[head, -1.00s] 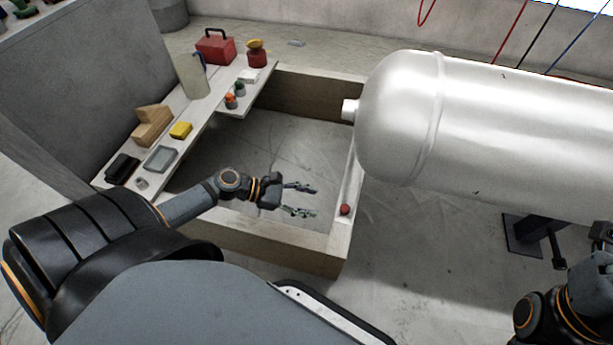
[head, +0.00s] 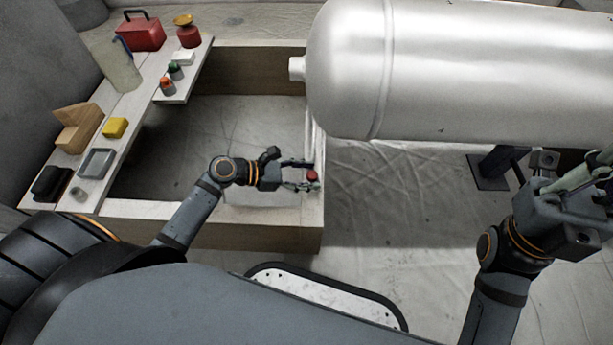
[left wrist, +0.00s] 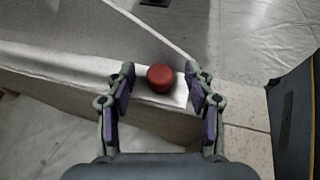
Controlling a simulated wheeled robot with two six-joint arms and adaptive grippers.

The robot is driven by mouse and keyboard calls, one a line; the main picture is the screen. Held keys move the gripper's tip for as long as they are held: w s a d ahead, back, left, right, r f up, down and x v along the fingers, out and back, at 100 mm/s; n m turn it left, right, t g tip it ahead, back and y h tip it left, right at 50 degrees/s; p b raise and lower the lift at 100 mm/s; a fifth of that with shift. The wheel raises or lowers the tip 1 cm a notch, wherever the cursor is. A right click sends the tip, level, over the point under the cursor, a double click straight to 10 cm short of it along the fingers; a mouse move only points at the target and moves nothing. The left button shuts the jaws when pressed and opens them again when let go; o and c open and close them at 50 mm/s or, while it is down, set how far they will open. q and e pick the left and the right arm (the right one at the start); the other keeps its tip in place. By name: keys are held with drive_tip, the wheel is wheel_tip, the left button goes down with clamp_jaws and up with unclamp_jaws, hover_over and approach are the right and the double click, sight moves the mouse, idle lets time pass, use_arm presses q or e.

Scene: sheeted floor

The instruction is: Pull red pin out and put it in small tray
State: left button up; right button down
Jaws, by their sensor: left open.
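The red pin (head: 312,175) shows as a round red head on top of the right wall of the wooden frame; its lower part is hidden. In the left wrist view, the pin (left wrist: 160,77) lies between the fingers, with a gap on each side. My left gripper (head: 308,174) is open around the pin's head, level across the wall. The small grey tray (head: 97,163) lies on the plank at left and looks empty. My right gripper (head: 590,180) is at the right edge, partly cut off, far from the pin.
A large white tank (head: 450,70) hangs over the back right, above the frame's corner. The plank also holds a yellow block (head: 115,127), wooden blocks (head: 78,128), a black item (head: 50,183), a jug (head: 120,65) and a red toolbox (head: 140,32). The frame's inside is open floor.

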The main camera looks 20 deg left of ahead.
sight(307, 180)
use_arm(q)
clamp_jaws()
idle(0.6)
drive_tip(key=shift+r, duration=0.15)
drive_tip(key=shift+r+p, duration=2.35)
drive_tip(key=shift+p, duration=1.1)
wheel_tip(307, 180, up, 4)
drive_tip(key=p, duration=0.5)
drive_tip(key=shift+p, duration=0.35)
